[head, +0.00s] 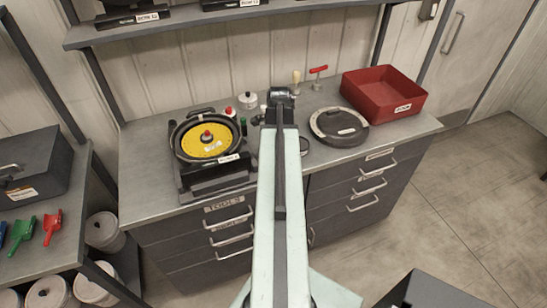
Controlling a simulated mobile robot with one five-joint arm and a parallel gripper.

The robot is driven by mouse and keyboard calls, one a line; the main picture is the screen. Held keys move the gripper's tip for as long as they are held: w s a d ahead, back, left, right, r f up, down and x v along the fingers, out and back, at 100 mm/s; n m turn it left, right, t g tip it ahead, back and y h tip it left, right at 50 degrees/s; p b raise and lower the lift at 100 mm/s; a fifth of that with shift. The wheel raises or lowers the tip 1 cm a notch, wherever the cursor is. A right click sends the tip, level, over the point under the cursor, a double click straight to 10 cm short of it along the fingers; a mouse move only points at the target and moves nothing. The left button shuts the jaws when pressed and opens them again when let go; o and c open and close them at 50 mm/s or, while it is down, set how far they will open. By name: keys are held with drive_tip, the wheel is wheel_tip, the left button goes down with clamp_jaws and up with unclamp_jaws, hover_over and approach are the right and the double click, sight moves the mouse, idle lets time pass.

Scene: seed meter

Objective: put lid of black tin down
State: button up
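My arm reaches over the grey workbench from the front. Its end, my gripper (277,101), is above the back middle of the bench; it is small and dark, and its fingers cannot be made out. A flat, round dark lid-like piece (338,125) with a pale label lies on the bench to the right of my arm, apart from it. I cannot tell which piece is the tin.
A red bin (384,94) stands at the bench's right end. A white pot (248,100), a red T-handled tool (317,77) and small bottles stand at the back. A dark box (32,170) and coloured scoops are on the left bench. A shelf (200,22) runs above.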

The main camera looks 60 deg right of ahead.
drive_tip(key=shift+s+f+b, duration=0.25)
drive_tip(key=shift+f+b, duration=0.05)
drive_tip(key=shift+f, duration=0.65)
drive_tip(key=shift+w+a+r, duration=0.1)
drive_tip(key=shift+w+r, duration=0.1)
drive_tip(key=shift+w, duration=0.05)
drive_tip(key=shift+f, duration=0.15)
drive_tip(key=o, duration=1.3)
drive_tip(key=shift+c, duration=0.2)
wheel_tip(320, 180, up, 12)
drive_tip(key=p, duration=1.2)
drive_tip(key=shift+r, duration=0.2)
